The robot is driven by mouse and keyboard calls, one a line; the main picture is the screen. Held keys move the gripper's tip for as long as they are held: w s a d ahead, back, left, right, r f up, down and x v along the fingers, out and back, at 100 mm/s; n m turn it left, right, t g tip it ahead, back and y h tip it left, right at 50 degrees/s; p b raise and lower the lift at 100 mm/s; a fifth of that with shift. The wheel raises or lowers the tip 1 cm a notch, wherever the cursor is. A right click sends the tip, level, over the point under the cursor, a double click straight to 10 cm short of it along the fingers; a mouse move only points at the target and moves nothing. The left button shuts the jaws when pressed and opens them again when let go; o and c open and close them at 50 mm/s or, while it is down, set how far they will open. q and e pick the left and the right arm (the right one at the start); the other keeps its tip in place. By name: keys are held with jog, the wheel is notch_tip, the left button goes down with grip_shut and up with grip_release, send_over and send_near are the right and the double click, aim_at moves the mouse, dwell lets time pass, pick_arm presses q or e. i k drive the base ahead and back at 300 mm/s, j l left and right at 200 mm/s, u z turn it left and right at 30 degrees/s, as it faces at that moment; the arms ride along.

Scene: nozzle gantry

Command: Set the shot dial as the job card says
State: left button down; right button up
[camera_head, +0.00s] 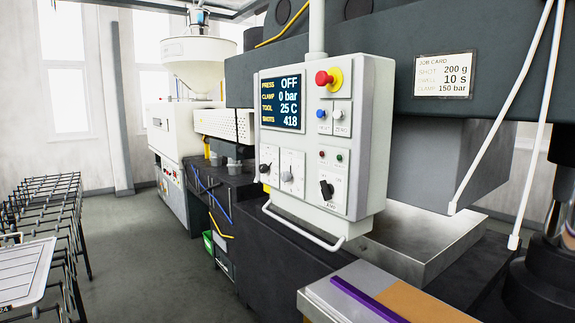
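The job card (444,75) on the dark press beam at upper right reads shot 200 g, a blurred line that looks like dwell 10 s, and clamp 150 bar. The control panel (376,140) hangs in the middle. Its screen (282,102) reads press OFF, clamp 0 bar, tool 25 C, shots 418. Low on the panel are a dark knob (265,168) at left, a grey knob (287,177) beside it, and a larger black switch (326,190) at right. The knobs' labels and scales are too small to read, so I cannot tell which is the shot dial. Neither gripper shows.
A red stop button (323,78) and blue and white buttons sit above the knobs. A white handle (305,228) juts below the panel. Two white rods (532,95) hang at right. A table corner (335,300) is at bottom. Black racks stand left, with open floor between.

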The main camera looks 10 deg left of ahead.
aim_at(264, 168)
jog(key=i+j+z, duration=0.6)
jog(key=j, duration=0.25)
jog(key=i+j+z, duration=0.45)
jog(key=j, duration=0.2)
jog(key=j+z, duration=0.2)
jog(key=j, duration=0.2)
jog(key=j+z, duration=0.25)
jog(key=j, duration=0.25)
jog(key=j+z, duration=0.3)
jog(key=j, duration=0.25)
jog(key=i, duration=0.05)
